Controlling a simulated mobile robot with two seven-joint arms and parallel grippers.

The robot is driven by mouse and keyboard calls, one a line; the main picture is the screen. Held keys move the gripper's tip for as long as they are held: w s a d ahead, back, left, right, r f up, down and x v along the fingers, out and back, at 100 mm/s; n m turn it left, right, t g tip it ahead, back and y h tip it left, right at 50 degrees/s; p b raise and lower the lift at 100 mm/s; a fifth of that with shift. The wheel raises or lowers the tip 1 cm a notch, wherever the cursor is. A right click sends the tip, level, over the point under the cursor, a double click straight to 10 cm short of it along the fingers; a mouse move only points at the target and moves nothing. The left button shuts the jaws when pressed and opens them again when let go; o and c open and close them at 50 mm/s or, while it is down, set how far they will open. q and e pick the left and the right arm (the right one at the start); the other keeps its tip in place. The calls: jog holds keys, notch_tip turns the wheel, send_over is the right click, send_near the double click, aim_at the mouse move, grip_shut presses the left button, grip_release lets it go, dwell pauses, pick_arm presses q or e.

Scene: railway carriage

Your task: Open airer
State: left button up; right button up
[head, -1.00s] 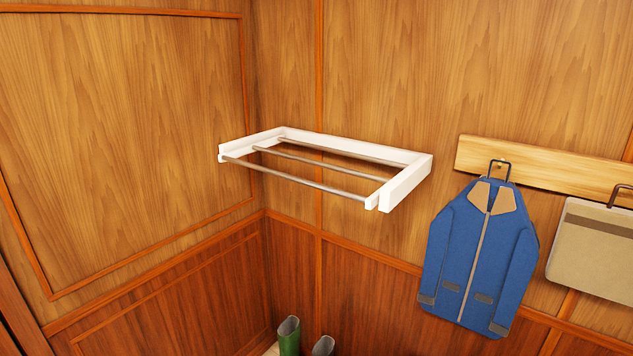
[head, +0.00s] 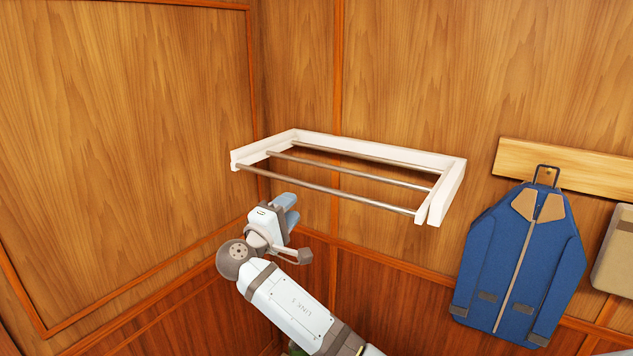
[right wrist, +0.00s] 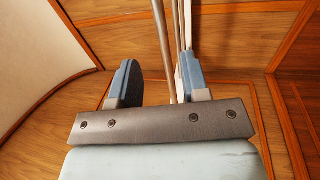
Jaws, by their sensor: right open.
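The airer (head: 452,185) is a white wall-mounted frame with several thin metal rods, in the middle of the head view. Its front rod (head: 330,190) runs between short white side pieces. My right gripper (head: 288,208) is open and empty, below the front rod towards its left part. In the right wrist view, my right gripper (right wrist: 158,78) has its two blue-grey fingers apart. Metal rods (right wrist: 166,45) show between and beyond them, nearer the right finger. I cannot tell whether a finger touches a rod. My left gripper is not in view.
A blue jacket (head: 525,260) hangs from a wooden hook rail (head: 580,172) right of the airer. A beige bag (head: 615,255) hangs at the right edge. Wood-panelled walls meet in a corner behind the airer.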

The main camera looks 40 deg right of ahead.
aim_at(311, 187)
jog(key=p+x, duration=0.3)
jog(key=x, duration=0.7)
jog(key=shift+w, duration=0.1)
jog(key=shift+x, duration=0.75)
jog(key=shift+f, duration=0.1)
grip_shut()
